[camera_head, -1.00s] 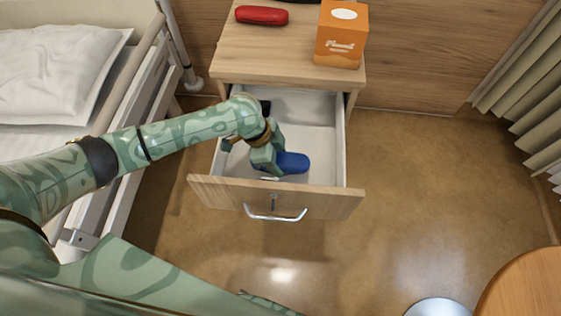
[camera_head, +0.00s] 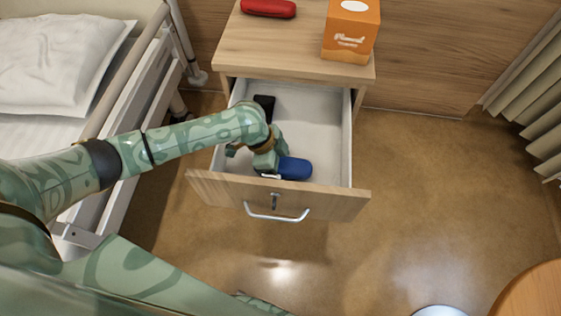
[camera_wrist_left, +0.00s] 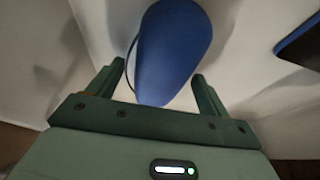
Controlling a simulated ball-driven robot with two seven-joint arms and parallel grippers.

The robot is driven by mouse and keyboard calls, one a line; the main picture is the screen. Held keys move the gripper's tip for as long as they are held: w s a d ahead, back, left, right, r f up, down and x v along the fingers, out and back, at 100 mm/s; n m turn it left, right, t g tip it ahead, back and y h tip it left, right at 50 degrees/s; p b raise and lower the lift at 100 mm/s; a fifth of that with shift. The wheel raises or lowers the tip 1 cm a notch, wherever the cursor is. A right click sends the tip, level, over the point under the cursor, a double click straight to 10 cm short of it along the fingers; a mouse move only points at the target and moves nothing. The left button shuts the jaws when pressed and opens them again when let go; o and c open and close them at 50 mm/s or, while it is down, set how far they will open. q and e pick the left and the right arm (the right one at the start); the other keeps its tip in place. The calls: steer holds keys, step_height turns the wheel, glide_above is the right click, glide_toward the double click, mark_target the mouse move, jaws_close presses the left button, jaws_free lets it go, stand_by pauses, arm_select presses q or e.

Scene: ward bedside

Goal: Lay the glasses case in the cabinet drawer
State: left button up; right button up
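A blue case (camera_head: 295,168), rounded at the end, lies in the open cabinet drawer (camera_head: 325,130), near its front panel. It also shows in the left wrist view (camera_wrist_left: 172,45). A red case (camera_head: 268,8) lies on the cabinet top; the pictures do not settle which is the glasses case. My left gripper (camera_head: 272,166) reaches down into the drawer at the blue case's left end. In the left wrist view its fingers (camera_wrist_left: 160,88) stand apart on either side of the case's near end, with gaps visible. My right gripper is not in view.
A black object (camera_head: 265,106) lies at the drawer's back left, partly behind my arm. An orange tissue box (camera_head: 351,30) stands on the cabinet top (camera_head: 290,48). A bed rail (camera_head: 125,95) is at left. The drawer's right side is clear.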

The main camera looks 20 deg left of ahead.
arm_select(q)
steer(key=shift+r, duration=0.1)
steer(key=shift+r, duration=0.3)
steer(key=p+v, duration=0.6)
steer(key=v, duration=0.5)
steer(key=shift+r, duration=0.3)
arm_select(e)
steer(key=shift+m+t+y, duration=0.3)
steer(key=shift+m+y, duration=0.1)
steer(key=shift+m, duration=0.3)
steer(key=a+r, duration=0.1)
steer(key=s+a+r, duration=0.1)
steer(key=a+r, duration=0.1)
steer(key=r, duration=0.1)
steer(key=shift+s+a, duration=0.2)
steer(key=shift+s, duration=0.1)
arm_select(q)
steer(key=shift+a+p, duration=0.2)
steer(key=shift+p, duration=0.1)
